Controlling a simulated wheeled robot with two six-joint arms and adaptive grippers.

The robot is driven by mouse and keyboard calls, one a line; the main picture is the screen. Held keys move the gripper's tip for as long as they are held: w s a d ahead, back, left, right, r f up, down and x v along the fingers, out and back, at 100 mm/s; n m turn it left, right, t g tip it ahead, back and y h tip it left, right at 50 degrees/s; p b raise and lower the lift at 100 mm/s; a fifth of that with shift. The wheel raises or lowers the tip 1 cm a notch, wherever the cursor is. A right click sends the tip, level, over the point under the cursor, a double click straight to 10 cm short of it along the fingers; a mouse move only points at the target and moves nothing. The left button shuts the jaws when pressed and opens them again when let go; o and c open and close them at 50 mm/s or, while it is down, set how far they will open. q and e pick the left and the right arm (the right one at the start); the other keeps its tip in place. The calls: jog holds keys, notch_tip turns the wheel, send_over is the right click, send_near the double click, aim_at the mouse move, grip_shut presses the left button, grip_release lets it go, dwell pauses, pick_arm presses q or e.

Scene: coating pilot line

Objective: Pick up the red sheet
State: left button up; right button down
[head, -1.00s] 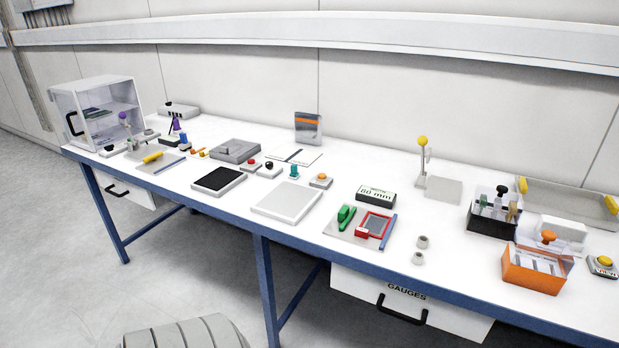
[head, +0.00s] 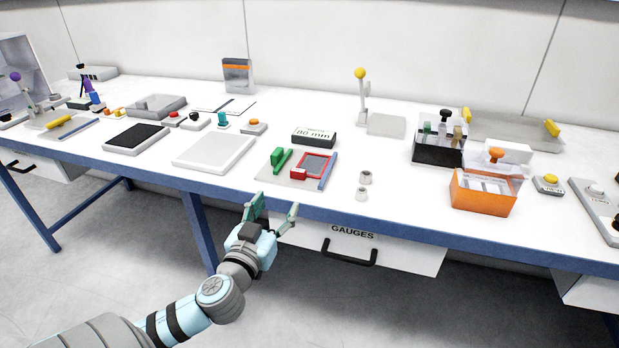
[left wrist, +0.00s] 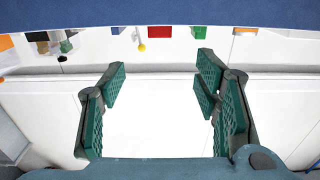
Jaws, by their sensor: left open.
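A flat red-edged piece (head: 318,164) with a grey middle lies on a grey plate (head: 270,178) at the bench's front edge. It is the only sheet-like red thing I make out. A small red block (head: 298,174) sits at its near left corner. A red block face (left wrist: 158,31) shows in the left wrist view, past the blue bench edge. My left gripper (head: 272,207) is open and empty, in front of the bench edge and below the plate, apart from everything. Its two green-padded fingers (left wrist: 162,80) stand wide apart in the left wrist view. My right gripper is not in view.
A green block (head: 278,160) and a blue bar (head: 328,170) flank the red-edged piece. An "80 mm" display (head: 314,138) stands behind, and two small grey cups (head: 364,186) stand right. An orange box (head: 483,198) is further right. The blue bench edge (head: 400,232) lies beside my gripper.

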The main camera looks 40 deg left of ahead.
aim_at(296, 183)
pick_arm(q)
jog(key=x, duration=0.8)
jog(key=shift+w+a, duration=0.1)
jog(key=shift+w, duration=0.1)
jog(key=x, duration=0.4)
jog(key=shift+w+a+b, duration=0.1)
jog(key=shift+w+b, duration=0.25)
jog(key=shift+b, duration=0.05)
jog(key=shift+s, duration=0.15)
jog(key=c, duration=1.3)
